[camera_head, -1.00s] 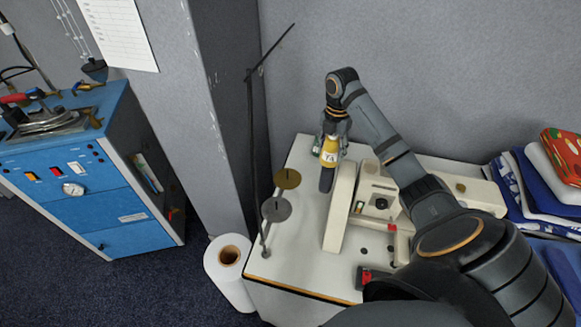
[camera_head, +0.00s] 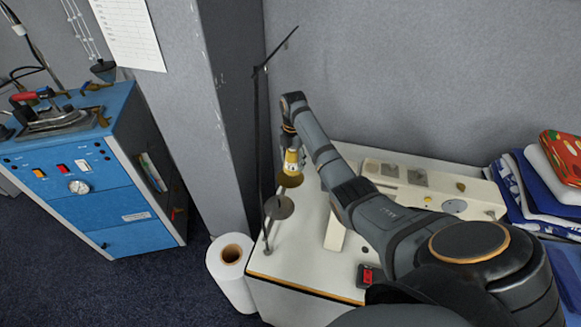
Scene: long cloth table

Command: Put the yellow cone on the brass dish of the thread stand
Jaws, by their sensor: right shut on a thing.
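My right gripper (camera_head: 292,149) is shut on the yellow cone (camera_head: 292,164), which hangs below it, roughly upright. The cone appears over the brass dish (camera_head: 290,181) of the thread stand (camera_head: 258,150) and covers part of it. I cannot tell whether the cone's base touches the dish or is a little above it. A second, grey dish (camera_head: 279,207) of the stand is empty, nearer to me. My left gripper is not in view.
The stand rises at the left end of the white table (camera_head: 300,250). My right arm crosses the sewing machine (camera_head: 400,173). Folded fabrics (camera_head: 525,185) lie at right. A white roll (camera_head: 231,275) stands beside the table, and a blue cabinet (camera_head: 105,190) is at left.

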